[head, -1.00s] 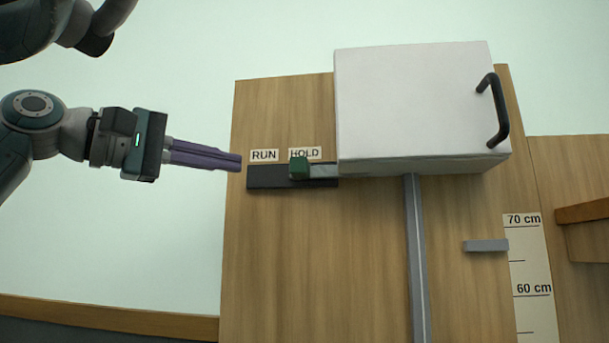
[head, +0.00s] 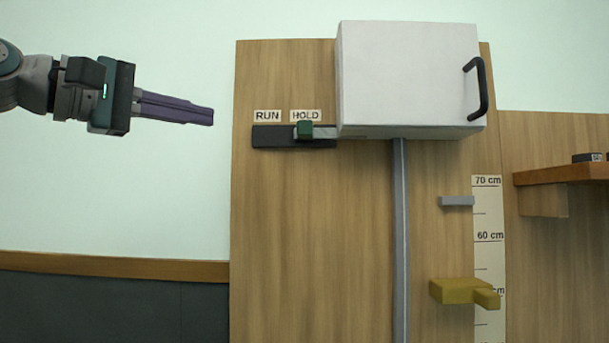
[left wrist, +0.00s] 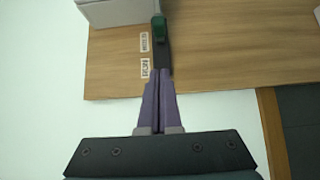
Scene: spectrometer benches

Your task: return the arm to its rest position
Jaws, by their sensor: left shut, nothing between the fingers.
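My left gripper (head: 212,115) comes in from the left in the head view. Its purple fingers are shut with nothing between them. It is in the air left of the wooden panel (head: 310,230), apart from the dark slide track (head: 270,137). The green knob (head: 305,130) on the track is under the HOLD label (head: 306,115), right of the RUN label (head: 267,116). In the left wrist view, the shut fingers (left wrist: 158,75) point toward the track and the green knob (left wrist: 159,27). My right gripper is not in view.
A white box (head: 405,75) with a black handle (head: 478,88) is on the panel above a grey vertical rail (head: 401,230). A height scale (head: 488,215), a grey tab (head: 457,201) and a yellow block (head: 460,290) are at right. A wooden shelf (head: 560,174) sticks out far right. Left of the panel is open.

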